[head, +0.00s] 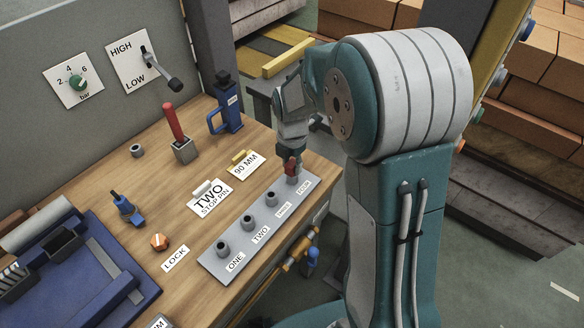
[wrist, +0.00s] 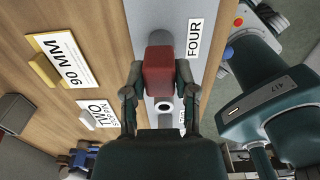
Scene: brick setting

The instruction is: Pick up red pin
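The red pin (wrist: 159,72) has a block-like red head and stands at the station labelled FOUR on the grey plate (wrist: 148,18). In the head view the red pin (head: 291,168) shows small at the plate's far end, partly covered by my gripper (head: 291,152). My gripper (wrist: 160,68) has one dark finger on each side of the red head. Both fingertips appear to press against it, with no clear gap visible. The pin's lower part is hidden.
Several grey sockets line the plate, including the one at TWO (head: 247,222). Nearby stand a blue-handled block (head: 228,112), a red lever (head: 175,125), an orange knob (head: 159,242) and a blue vise-like fixture (head: 95,290).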

